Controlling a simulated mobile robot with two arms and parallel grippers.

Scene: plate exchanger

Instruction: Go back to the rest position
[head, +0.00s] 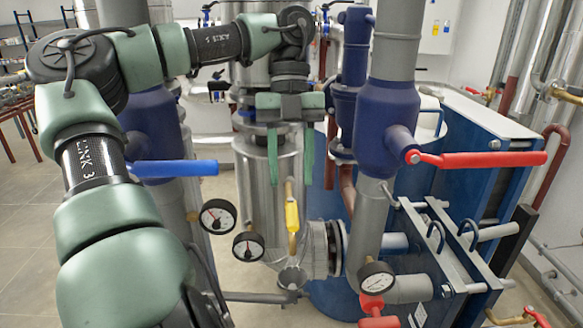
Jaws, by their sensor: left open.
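My left arm comes in from the left side of the head view and arches over to the middle. My left gripper (290,182) points down with its two green fingers spread apart, and nothing is held between them. Just below the fingertips in the picture is a small brass valve with a yellow handle (292,216), which stands upright. I cannot tell the depth gap between the fingertips and this valve. My right gripper is not in view.
A blue lever (175,168) sits on the left pipe and a red lever (483,159) on the right one. Pressure gauges (217,216) surround the metal-clad vessel (253,190). The blue plate exchanger (400,207) fills the right. Open floor (30,230) shows at the left.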

